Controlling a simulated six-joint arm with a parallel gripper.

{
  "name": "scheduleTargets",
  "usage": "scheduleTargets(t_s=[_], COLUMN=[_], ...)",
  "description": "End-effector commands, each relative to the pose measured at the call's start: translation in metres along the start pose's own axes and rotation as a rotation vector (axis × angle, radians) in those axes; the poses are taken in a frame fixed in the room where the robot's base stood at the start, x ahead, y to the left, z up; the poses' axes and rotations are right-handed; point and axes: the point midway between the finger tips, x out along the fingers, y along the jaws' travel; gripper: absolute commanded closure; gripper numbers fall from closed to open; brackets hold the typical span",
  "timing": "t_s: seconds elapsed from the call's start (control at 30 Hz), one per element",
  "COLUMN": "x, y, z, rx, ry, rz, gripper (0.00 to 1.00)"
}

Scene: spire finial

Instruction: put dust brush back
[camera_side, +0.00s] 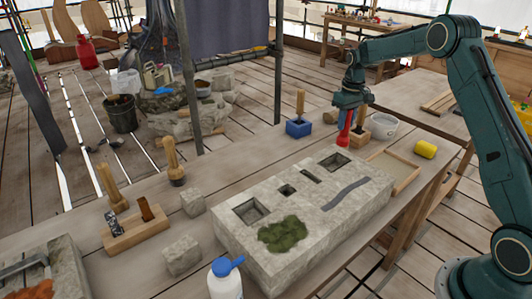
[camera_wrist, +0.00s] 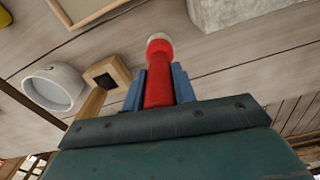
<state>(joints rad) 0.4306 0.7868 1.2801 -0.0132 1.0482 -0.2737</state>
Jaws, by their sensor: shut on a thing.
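The dust brush, a red piece with a pale round end, is held in my gripper (camera_side: 350,104) in the side view. The brush (camera_side: 344,130) hangs nearly upright above the bench beside the stone slab. In the wrist view the brush (camera_wrist: 158,82) stands between the two blue fingers (camera_wrist: 158,86), pale end away from me. A wooden block with a dark square hole (camera_wrist: 105,76) lies to the left of the brush in the wrist view; in the side view this block (camera_side: 383,127) is just right of it. Its hole looks empty.
A grey bowl (camera_side: 384,119) stands behind the block. The carved stone slab (camera_side: 335,222), a shallow wooden tray (camera_side: 405,168) and a yellow piece (camera_side: 425,149) are nearby.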

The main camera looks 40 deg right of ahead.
Motion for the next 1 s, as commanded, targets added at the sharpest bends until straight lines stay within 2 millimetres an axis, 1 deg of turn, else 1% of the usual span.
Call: scheduleTargets(t_s=[0.1,0.2,0.27,0.77,0.8,0.87,0.9,1.0], x=[0.015,0.025,0.029,0.035,0.035,0.035,0.035,0.035], y=[0.0,0.0,0.0,0.0,0.0,0.0,0.0,0.0], z=[0.001,0.001,0.001,0.001,0.001,0.001,0.001,0.001], rx=[0.0,0.0,0.0,0.0,0.0,0.0,0.0,0.0], ry=[-0.001,-0.001,-0.001,0.001,0.001,0.001,0.001,0.0], rz=[0.0,0.0,0.0,0.001,0.001,0.0,0.0,0.0], gripper=[1.0,1.0,1.0,1.0,0.67,0.56,0.52,0.52])
